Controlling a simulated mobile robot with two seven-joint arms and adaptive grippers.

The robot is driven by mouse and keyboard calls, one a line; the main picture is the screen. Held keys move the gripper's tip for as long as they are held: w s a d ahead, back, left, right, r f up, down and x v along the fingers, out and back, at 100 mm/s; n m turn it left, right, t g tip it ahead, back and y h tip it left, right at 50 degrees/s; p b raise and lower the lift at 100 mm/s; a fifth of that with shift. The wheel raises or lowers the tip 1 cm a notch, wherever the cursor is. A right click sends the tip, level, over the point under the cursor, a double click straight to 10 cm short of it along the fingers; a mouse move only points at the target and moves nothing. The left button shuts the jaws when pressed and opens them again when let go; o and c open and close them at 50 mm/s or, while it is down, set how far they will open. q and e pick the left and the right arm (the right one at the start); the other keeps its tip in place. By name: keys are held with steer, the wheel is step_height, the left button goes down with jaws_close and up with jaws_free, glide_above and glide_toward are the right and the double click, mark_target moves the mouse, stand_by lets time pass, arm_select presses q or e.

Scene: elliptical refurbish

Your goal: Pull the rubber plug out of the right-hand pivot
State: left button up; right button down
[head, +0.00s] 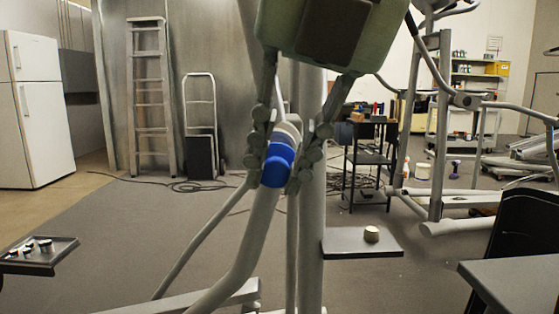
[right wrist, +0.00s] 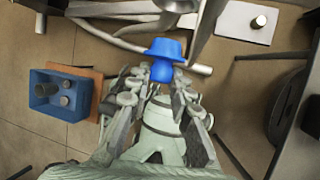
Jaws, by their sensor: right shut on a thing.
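A blue plug (head: 278,163) shows in the middle of the head view, with a beige round part (head: 290,130) just above it. My right gripper (head: 286,160) reaches down from the top, with a finger on each side of the plug. In the right wrist view the plug (right wrist: 165,50) has a wide blue rim, and its narrower end lies between the fingertips of my right gripper (right wrist: 160,82). The grey curved tube (head: 240,250) of the elliptical runs up behind the plug. I cannot tell whether the plug still touches the pivot. My left gripper is not in view.
A grey upright post (head: 312,230) stands close beside the gripper. A small shelf (head: 345,252) holds a round part (head: 371,234). A tray with small parts (head: 50,265) is at left. A blue bin (right wrist: 40,78) stands on the floor. Open floor lies at left.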

steer(key=shift+s+b, duration=0.45)
steer(key=shift+s, duration=0.9)
steer(key=shift+w, duration=0.1)
